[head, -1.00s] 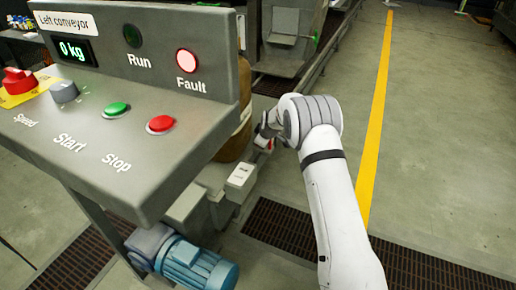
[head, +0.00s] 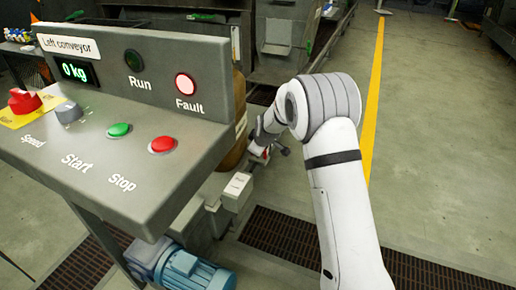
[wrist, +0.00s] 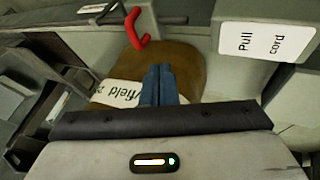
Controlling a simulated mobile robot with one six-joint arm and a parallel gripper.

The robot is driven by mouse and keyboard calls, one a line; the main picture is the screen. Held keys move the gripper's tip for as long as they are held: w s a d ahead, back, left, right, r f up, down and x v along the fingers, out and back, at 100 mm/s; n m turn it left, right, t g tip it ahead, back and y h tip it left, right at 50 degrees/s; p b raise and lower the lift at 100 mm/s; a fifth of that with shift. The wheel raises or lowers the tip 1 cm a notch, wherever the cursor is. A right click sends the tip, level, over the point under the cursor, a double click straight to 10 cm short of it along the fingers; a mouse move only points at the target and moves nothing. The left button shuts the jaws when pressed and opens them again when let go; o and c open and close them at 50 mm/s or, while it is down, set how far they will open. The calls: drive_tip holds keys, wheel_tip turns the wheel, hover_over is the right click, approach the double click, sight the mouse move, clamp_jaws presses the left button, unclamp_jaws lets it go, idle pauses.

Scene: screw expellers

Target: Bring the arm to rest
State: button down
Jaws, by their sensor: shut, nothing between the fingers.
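My arm reaches forward on the right of the head view, bent at a grey-banded joint. My gripper shows in the wrist view (wrist: 158,85), its two blue fingers pressed together with nothing between them. In the head view the gripper end is small, beside the box and the brown sack, and its fingers are hard to make out. In the wrist view a brown sack (wrist: 190,65) with a white label lies beyond the fingertips. A red hook-shaped handle (wrist: 135,28) is up and left of them, and a "Pull cord" box (wrist: 262,42) is at the upper right.
The Left conveyor control panel (head: 120,140) fills the left of the head view; its Fault lamp (head: 185,83) glows and its display reads 0 kg. A blue motor (head: 195,270) sits below. Open floor (head: 440,130) lies right of the yellow line.

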idle(0.4)
drive_tip(key=s+d+r+m+g+p, duration=0.15)
drive_tip(key=s+d+r+p, duration=0.35)
drive_tip(key=r, duration=0.5)
drive_tip(key=s+d+r+m+h+p, duration=0.1)
drive_tip(key=s+d+r+m+p, duration=0.2)
drive_tip(key=s+r+p, duration=0.5)
drive_tip(key=s+d+r+m+p, duration=0.2)
drive_tip(key=s+d+r, duration=0.25)
drive_tip(key=r, duration=0.75)
drive_tip(key=s+d+r+m+p, duration=0.2)
drive_tip(key=s+r+p, duration=0.2)
drive_tip(key=s, duration=0.4)
drive_tip(key=s+d+r+m+g+p, duration=0.1)
drive_tip(key=s+r+p, duration=0.3)
drive_tip(key=s, duration=0.4)
drive_tip(key=s+d+r+m+g+h+p, duration=0.1)
drive_tip(key=s+d+r+m+p, duration=0.2)
drive_tip(key=s+r, duration=0.3)
drive_tip(key=s+d+p, duration=0.1)
drive_tip(key=s, duration=0.2)
drive_tip(key=shift+r, duration=0.35)
drive_tip(key=shift+w+m, duration=0.15)
drive_tip(key=shift+m, duration=0.1)
